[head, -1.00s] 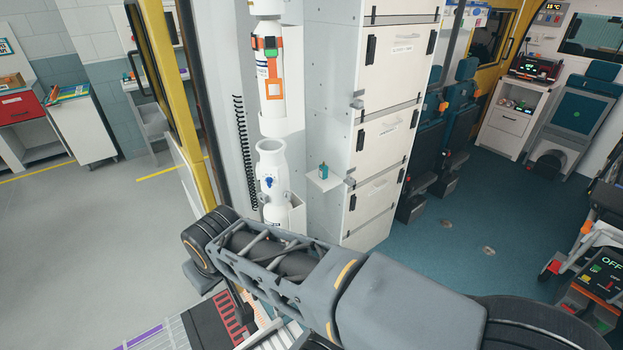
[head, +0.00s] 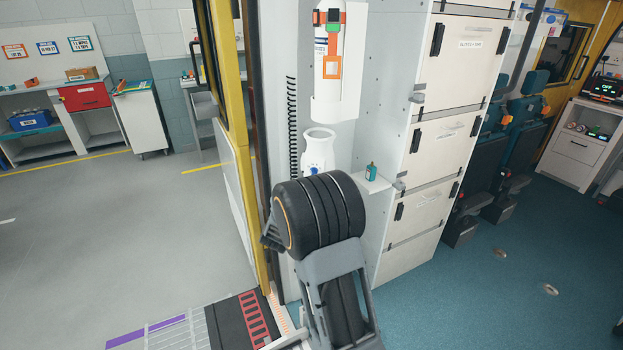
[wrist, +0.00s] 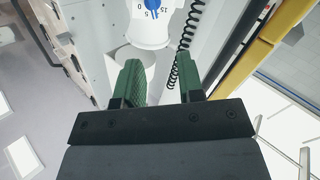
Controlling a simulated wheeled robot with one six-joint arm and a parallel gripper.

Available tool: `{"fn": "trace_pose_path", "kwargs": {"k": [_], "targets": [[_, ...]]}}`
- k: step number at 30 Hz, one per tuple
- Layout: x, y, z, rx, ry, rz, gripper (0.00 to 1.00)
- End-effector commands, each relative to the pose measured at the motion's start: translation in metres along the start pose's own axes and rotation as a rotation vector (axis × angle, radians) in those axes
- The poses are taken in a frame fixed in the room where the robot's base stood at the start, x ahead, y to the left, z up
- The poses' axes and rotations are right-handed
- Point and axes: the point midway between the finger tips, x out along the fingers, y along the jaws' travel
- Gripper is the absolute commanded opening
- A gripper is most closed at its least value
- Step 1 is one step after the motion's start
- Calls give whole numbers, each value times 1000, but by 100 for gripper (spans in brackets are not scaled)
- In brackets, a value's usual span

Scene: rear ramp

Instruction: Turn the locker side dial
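The dial (head: 313,170) is a small blue knob on the front of a white bottle-shaped fitting (head: 319,142) beside the lockers. In the head view my arm partly covers the fitting below the knob. In the wrist view the dial (wrist: 153,8) is cut by the top edge, with a blue pointer and printed numbers on white. My gripper (wrist: 162,75) has two green fingers spread apart with nothing between them. The dial lies beyond the fingertips, apart from them. In the head view my gripper is hidden behind my arm.
White lockers (head: 447,110) stand right of the fitting. A small shelf (head: 371,183) with a teal bottle (head: 371,171) juts out beside it. A strapped white cylinder (head: 329,50) hangs above. A black coiled cord (wrist: 184,48) and a yellow door frame (wrist: 274,50) are close by.

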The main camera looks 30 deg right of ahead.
Motion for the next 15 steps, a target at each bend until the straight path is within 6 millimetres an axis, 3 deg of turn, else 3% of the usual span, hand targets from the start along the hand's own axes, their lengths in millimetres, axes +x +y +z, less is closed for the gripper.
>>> {"fn": "trace_pose_path", "kwargs": {"k": [5,15], "targets": [[18,5,7,-18,9,46,35],[82,8,5,-17,9,45,35]]}}
